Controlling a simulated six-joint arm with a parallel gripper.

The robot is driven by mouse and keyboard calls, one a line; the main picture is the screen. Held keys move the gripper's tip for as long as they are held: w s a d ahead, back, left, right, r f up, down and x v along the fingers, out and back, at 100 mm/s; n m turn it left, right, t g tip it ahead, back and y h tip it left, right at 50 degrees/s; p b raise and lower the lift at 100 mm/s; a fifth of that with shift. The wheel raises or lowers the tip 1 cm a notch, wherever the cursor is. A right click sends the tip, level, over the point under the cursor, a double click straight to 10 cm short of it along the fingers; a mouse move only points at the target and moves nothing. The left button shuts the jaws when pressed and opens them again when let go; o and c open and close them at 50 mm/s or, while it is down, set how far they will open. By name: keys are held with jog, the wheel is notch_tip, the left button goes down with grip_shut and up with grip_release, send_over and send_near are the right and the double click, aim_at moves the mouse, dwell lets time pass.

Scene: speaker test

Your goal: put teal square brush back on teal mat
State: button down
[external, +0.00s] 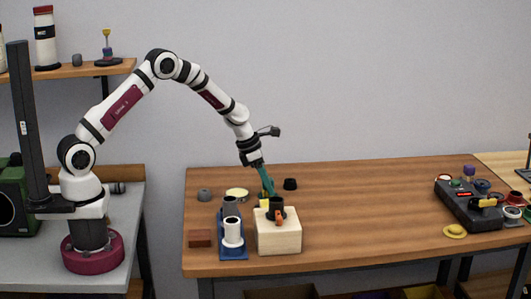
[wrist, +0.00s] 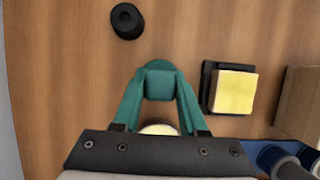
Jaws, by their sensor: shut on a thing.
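My gripper (external: 268,190) reaches down over the left part of the wooden table, with teal fingers. In the wrist view its fingers (wrist: 159,94) come together on a teal piece (wrist: 158,69) with a rounded far side. This piece matches the fingers in colour, so its full shape and whether it is the square brush are hard to tell. A yellow square block (wrist: 234,91) sits on a black square base (wrist: 207,82) beside the gripper; the yellow also shows in the external view (external: 264,203). I cannot make out a teal mat in either view.
A wooden block (external: 279,238) with a black cup (external: 276,203) stands in front of the gripper. A blue tray (external: 233,254) holds cylinders. A pale yellow disc (external: 237,194) and a black round piece (external: 290,184) lie near. The table's middle is clear.

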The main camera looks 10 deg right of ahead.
jog(key=shift+c, duration=2.2)
grip_release()
jog(key=shift+f, duration=0.1)
jog(key=v, duration=1.2)
jog(key=w+a+r+m+t+y, duration=0.1)
jog(key=w+a+r+m, duration=0.2)
jog(key=a, duration=0.6)
jog(key=w+a+r+m+y, duration=0.1)
jog(key=w+a+r+m, duration=0.2)
jog(key=a, duration=0.6)
jog(key=s+a+r+m+y, duration=0.1)
jog(key=s+a+m, duration=0.35)
jog(key=a, duration=0.55)
jog(key=s+a+m+y, duration=0.1)
jog(key=s+a+m, duration=0.2)
jog(key=a+m, duration=0.5)
jog(key=s+a+f+m+g+y, duration=0.1)
jog(key=s+a+m+y, duration=0.1)
jog(key=s+a+m, duration=0.3)
jog(key=s+a, duration=0.4)
jog(key=a, duration=0.2)
jog(key=shift+a, duration=0.15)
